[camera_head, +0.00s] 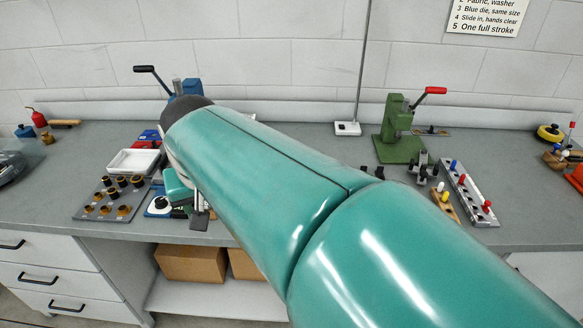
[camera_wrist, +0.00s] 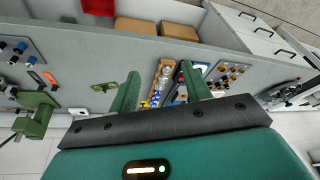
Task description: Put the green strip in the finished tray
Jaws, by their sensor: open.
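My gripper (camera_wrist: 160,72) is open, with its two green fingers apart and nothing held between them. It is over the bench in the wrist view. A small flat green piece with yellowish marks (camera_wrist: 105,87) lies on the bench left of the fingers; it may be the green strip, but it is too small to be sure. A shallow white tray (camera_head: 134,162) stands on the bench left of my arm in the head view. I see no label, so I cannot tell whether it is the finished tray. My arm hides the middle of the bench in the head view.
A green press with a red handle (camera_head: 398,140) stands right of my arm. A rack with coloured pegs (camera_head: 468,193) is near it. A plate of black and brass parts (camera_head: 112,198) lies at left. Cardboard boxes (camera_head: 190,262) sit below.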

